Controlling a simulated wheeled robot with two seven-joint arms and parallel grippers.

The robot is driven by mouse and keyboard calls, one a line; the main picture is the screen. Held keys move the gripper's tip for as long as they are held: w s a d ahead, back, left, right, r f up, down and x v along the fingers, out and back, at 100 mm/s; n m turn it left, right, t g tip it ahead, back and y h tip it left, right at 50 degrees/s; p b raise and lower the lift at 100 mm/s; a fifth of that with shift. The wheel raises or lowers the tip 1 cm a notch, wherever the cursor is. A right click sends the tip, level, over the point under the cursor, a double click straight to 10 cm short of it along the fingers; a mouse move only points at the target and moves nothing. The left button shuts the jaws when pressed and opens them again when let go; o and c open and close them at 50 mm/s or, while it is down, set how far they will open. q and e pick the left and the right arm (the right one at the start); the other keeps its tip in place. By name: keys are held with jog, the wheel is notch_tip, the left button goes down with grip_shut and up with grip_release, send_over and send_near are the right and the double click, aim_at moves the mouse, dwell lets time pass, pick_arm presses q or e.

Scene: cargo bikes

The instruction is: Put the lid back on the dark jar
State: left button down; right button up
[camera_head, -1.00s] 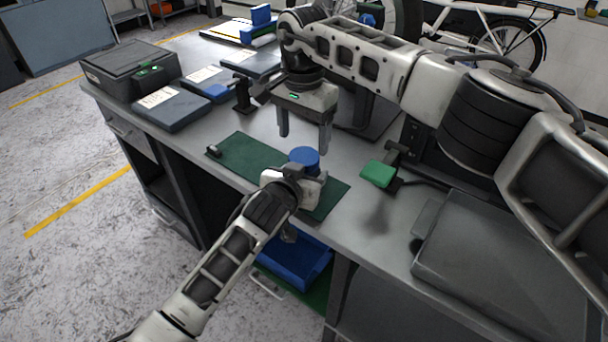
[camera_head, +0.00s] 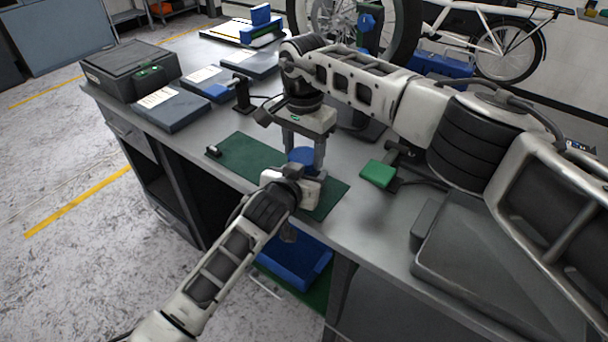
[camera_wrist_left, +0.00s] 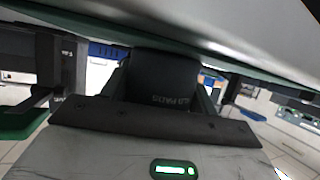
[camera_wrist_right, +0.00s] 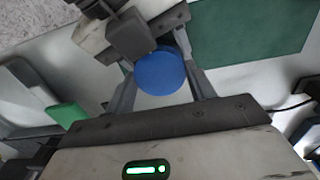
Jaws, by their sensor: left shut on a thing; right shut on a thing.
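The blue lid (camera_head: 301,155) sits at the top of the dark jar, over the bench's front part; I cannot tell whether it is fully seated. My right gripper (camera_head: 304,162) points down from above, its fingers shut on the lid's sides. The round lid also shows between the fingers in the right wrist view (camera_wrist_right: 160,72). My left gripper (camera_head: 293,182) is shut on the dark jar (camera_wrist_left: 160,82), whose side shows lettering in the left wrist view. In the head view the jar is mostly hidden by the lid and grippers.
A green mat (camera_head: 240,160) lies on the grey bench under the grippers. A green block (camera_head: 378,173) lies to the right, near a grey case (camera_head: 500,265). Flat dark boxes (camera_head: 172,108) stand at the left. A blue bin (camera_head: 295,262) sits below the bench top.

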jog(key=m, duration=0.3)
jog(key=shift+w, duration=0.1)
jog(key=o, duration=1.1)
jog(key=shift+r, duration=2.3)
jog(key=shift+c, duration=0.5)
notch_tip(320, 180, up, 4)
jog(key=n, duration=0.3)
jog(key=shift+f, duration=0.25)
jog(key=shift+f, duration=0.1)
